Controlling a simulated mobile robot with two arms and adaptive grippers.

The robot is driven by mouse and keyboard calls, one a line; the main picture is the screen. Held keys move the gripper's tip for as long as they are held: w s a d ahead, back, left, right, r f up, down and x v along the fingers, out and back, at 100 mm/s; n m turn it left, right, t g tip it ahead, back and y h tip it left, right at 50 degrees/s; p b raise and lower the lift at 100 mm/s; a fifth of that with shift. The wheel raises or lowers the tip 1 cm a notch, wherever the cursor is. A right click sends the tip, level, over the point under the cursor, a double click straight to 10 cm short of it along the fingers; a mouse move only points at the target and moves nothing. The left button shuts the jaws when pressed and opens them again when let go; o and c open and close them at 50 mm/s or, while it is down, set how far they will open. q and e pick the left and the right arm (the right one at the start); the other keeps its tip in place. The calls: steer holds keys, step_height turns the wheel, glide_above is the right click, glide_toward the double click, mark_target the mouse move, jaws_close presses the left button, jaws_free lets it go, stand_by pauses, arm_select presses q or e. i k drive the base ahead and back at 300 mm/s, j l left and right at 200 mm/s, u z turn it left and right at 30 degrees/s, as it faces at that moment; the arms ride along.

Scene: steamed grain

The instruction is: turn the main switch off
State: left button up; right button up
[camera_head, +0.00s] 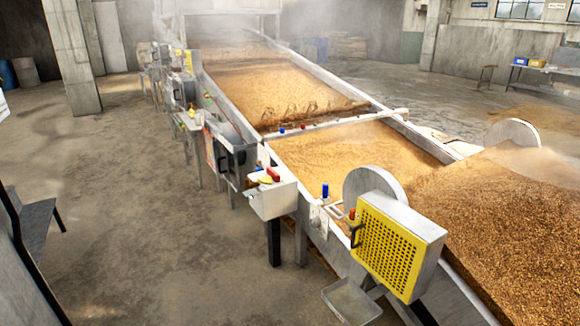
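I cannot tell for certain which part is the main switch. A dark grey box with a handle (232,157) is mounted on the near side of the long grain trough. Further forward, a small red knob (352,213) and a blue cylinder (325,191) sit by the trough edge. Any switch position is too small to read. Neither of my grippers is in view.
The trough rim (235,112) runs into steam at the back. A yellow perforated guard (388,249) and an empty metal tray (350,300) stick out at the front. A grey bench (36,221) stands at left. The concrete floor (150,240) between is clear.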

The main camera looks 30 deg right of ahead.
mark_target(272, 174)
steer(key=i+l+z, duration=0.15)
steer(key=i+z, duration=0.5)
steer(key=i, duration=0.15)
steer(key=i+l+u, duration=0.15)
steer(key=i+u, duration=0.25)
steer(key=i, duration=1)
